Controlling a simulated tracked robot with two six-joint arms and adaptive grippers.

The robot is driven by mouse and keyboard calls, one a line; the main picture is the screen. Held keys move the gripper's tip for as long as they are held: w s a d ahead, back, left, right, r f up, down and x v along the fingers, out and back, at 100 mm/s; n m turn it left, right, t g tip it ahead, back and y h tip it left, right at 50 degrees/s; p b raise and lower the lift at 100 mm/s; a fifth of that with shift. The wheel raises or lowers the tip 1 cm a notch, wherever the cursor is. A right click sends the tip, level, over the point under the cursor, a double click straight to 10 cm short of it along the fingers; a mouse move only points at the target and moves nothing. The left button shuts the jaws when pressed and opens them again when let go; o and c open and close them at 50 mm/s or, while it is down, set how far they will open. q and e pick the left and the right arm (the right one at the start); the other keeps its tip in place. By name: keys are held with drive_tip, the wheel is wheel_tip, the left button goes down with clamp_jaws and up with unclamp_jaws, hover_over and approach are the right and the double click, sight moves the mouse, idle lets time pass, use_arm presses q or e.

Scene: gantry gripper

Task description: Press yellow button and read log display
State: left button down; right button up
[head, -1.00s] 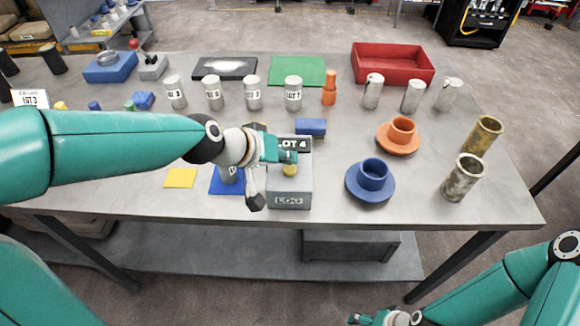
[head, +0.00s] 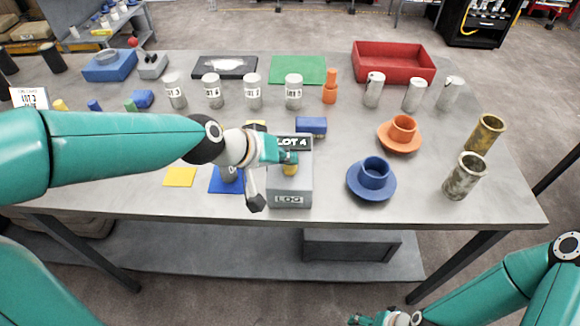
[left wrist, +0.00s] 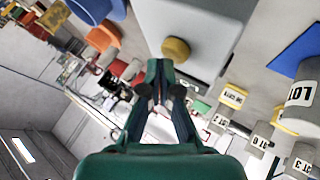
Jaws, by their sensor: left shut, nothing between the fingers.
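The grey log box (head: 290,188) stands near the front edge of the table, with "LOG" on its front. Its display (head: 291,143) reads "LOT 4", with the left part partly covered by my gripper. The yellow button (head: 290,170) is on the box top. My left gripper (head: 287,158) is shut and empty, with its tips right at the button. In the left wrist view, the shut fingertips (left wrist: 159,68) point at the button (left wrist: 176,49); I cannot tell whether they touch. My right gripper (head: 368,318) is low at the bottom edge, away from the table.
Several labelled grey canisters (head: 253,92) stand in a row behind. A blue flanged part (head: 372,179) and an orange one (head: 401,136) are to the right. A yellow square (head: 180,177) lies to the left.

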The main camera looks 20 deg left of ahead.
sight(287, 168)
use_arm(q)
drive_tip(key=shift+f+b, duration=0.5)
drive_tip(key=shift+b, duration=0.05)
idle(0.7)
drive_tip(key=shift+r, duration=0.1)
idle(0.3)
drive_tip(key=shift+r+p, duration=0.85)
drive_tip(key=shift+p, duration=0.05)
drive_tip(key=shift+r, duration=0.1)
wheel_tip(287, 168, up, 5)
drive_tip(key=p, duration=0.4)
drive_tip(key=shift+p, duration=0.3)
idle(0.3)
